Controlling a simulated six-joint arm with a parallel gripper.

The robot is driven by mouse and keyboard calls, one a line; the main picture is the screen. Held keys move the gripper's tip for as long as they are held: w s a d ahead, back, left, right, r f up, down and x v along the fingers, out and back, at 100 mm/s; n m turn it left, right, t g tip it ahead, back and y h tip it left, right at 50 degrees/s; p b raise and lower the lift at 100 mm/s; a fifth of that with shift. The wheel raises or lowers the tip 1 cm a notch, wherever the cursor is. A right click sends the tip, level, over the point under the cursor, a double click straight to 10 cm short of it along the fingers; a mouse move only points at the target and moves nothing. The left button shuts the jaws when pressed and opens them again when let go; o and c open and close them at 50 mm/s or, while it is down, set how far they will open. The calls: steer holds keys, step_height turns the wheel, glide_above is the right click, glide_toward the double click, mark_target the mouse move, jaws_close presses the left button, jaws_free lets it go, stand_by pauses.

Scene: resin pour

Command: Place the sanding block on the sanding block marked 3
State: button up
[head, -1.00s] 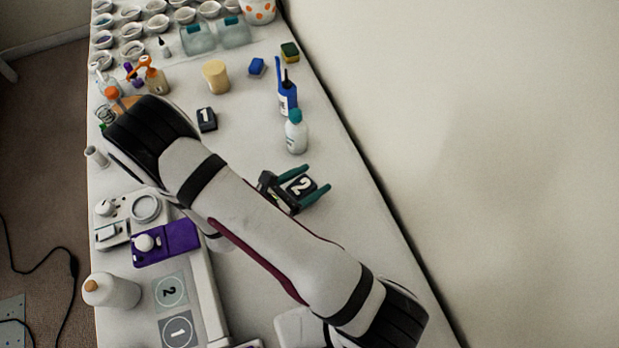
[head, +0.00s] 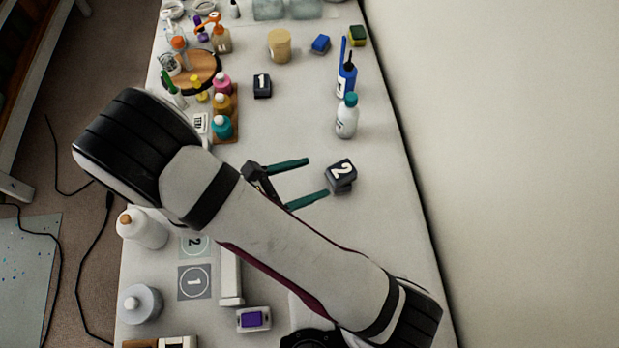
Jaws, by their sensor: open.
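A dark sanding block marked 2 (head: 341,169) is on the right half of the table. It appears to rest on another dark block (head: 344,187), slightly turned against it, whose marking is hidden. My gripper (head: 317,178) has two teal fingers spread open and empty, with their tips just left of the block marked 2. Another dark sanding block, marked 1 (head: 262,85), lies farther back on the table. No number 3 can be read in view.
A white bottle with a teal cap (head: 346,117) and a blue bottle (head: 346,78) stand behind the block marked 2. The table right of the stack is clear.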

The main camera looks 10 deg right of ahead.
steer(key=w+a+r+m+t+y, duration=0.1)
steer(key=w+a+m+t+y, duration=0.1)
steer(key=w+a+m+y, duration=0.35)
steer(key=w+a+r+m+y, duration=0.4)
steer(key=a+r+m+y, duration=0.1)
steer(key=r+m+y, duration=0.45)
steer(key=s+d+r+m+g, duration=0.1)
steer(key=s+d+m+g, duration=0.1)
steer(key=s+d+m, duration=0.2)
steer(key=s+d+r+m+g, duration=0.1)
steer(key=s+d+m+g, duration=0.2)
steer(key=s, duration=0.8)
steer(key=s+d+r+m+g, duration=0.2)
steer(key=s+d+m, duration=0.3)
steer(key=s+d, duration=0.2)
steer(key=shift+s+m+h, duration=0.4)
steer(key=shift+s, duration=0.2)
